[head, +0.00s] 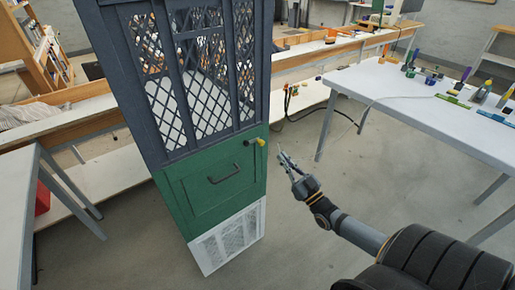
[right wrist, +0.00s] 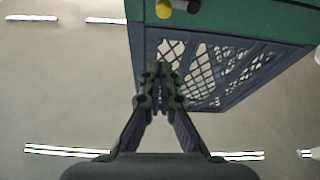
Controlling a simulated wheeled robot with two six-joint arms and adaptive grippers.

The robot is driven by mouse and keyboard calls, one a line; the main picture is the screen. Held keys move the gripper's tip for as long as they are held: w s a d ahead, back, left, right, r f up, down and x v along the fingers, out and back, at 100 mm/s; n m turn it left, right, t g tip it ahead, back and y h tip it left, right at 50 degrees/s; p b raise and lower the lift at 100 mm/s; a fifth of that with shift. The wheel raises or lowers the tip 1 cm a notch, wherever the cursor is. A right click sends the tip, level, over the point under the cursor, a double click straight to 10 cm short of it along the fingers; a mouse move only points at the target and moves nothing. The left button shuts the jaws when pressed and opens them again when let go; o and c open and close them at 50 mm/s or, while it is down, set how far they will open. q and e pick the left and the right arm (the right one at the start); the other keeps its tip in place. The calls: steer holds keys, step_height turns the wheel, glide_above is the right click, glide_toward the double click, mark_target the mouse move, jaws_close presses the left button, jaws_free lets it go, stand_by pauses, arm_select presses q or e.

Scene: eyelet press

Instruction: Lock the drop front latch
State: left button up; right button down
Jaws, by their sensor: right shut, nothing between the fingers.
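The tall cabinet has a green drop front (head: 205,200) with a dark bar handle (head: 223,174). The latch (head: 258,142) is a small lever with a yellow end at the drop front's upper right corner. It lies roughly level, yellow end to the right. In the right wrist view, the yellow end of the latch (right wrist: 163,8) and its dark round part show at the top edge. My right gripper (head: 284,158) is shut and empty, to the right of the latch and apart from it. Its closed fingertips (right wrist: 158,72) show in the right wrist view. My left gripper is out of view.
Dark mesh doors (head: 185,75) are above the drop front and a white mesh panel (head: 228,240) is below it. A white table (head: 420,110) with small tools stands at the right. A grey table (head: 22,190) stands at the left. Floor is clear right of the cabinet.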

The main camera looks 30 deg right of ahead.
steer(key=shift+a+r, duration=0.25)
steer(key=shift+r, duration=0.2)
steer(key=shift+w, duration=0.15)
steer(key=w+b, duration=0.3)
steer(key=w, duration=0.6)
steer(key=shift+a, duration=0.4)
